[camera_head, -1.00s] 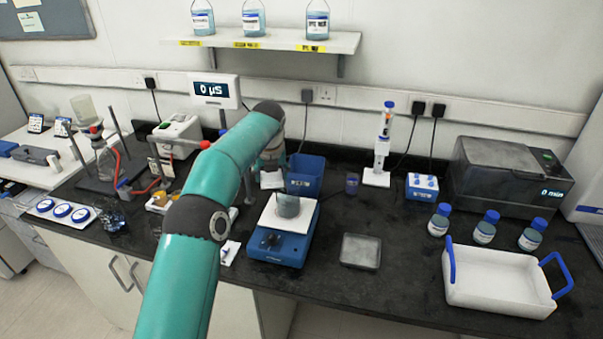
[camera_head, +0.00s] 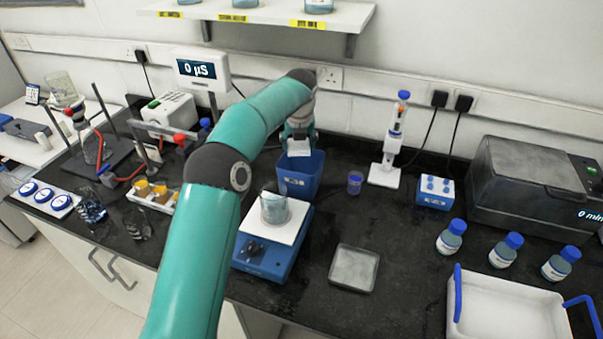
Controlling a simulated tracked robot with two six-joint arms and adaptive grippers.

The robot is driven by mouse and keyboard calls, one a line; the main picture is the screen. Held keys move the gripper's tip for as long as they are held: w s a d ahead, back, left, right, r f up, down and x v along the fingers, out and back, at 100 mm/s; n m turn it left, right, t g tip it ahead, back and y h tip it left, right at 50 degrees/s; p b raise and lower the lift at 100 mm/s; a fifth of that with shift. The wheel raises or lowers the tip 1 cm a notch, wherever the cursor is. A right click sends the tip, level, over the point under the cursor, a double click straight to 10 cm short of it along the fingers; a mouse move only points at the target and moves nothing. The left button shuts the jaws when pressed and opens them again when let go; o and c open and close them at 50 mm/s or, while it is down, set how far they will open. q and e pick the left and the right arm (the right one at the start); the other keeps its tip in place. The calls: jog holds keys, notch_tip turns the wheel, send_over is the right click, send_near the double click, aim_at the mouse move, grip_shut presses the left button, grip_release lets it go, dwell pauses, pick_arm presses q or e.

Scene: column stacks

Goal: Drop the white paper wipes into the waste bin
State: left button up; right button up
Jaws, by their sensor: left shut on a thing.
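The blue waste bin (camera_head: 299,185) stands on the black bench behind the stirrer hotplate, its open top facing up. My left gripper (camera_head: 299,138) is shut on a white paper wipe (camera_head: 299,148) and holds it over the bin's back rim or opening; the exact height above it is hard to tell. My left arm crosses the picture and hides part of the bench left of the hotplate. No other wipe can be made out now. My right gripper is not in view.
A beaker (camera_head: 275,207) stands on the blue hotplate (camera_head: 265,258) just in front of the bin. A conductivity meter (camera_head: 200,70) is behind my arm. The bench around the square dish (camera_head: 354,268) is clear.

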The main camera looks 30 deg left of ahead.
pick_arm(q)
jog(key=shift+s+a+f, duration=0.15)
jog(key=shift+f, duration=1.05)
jog(key=shift+s+a+f, duration=0.1)
jog(key=shift+a+f, duration=0.05)
jog(key=shift+f, duration=1)
jog(key=o, duration=1.2)
notch_tip(320, 180, up, 11)
send_over(296, 155)
jog(key=s+d, duration=0.1)
jog(key=shift+s+d, duration=0.15)
jog(key=shift+s, duration=0.05)
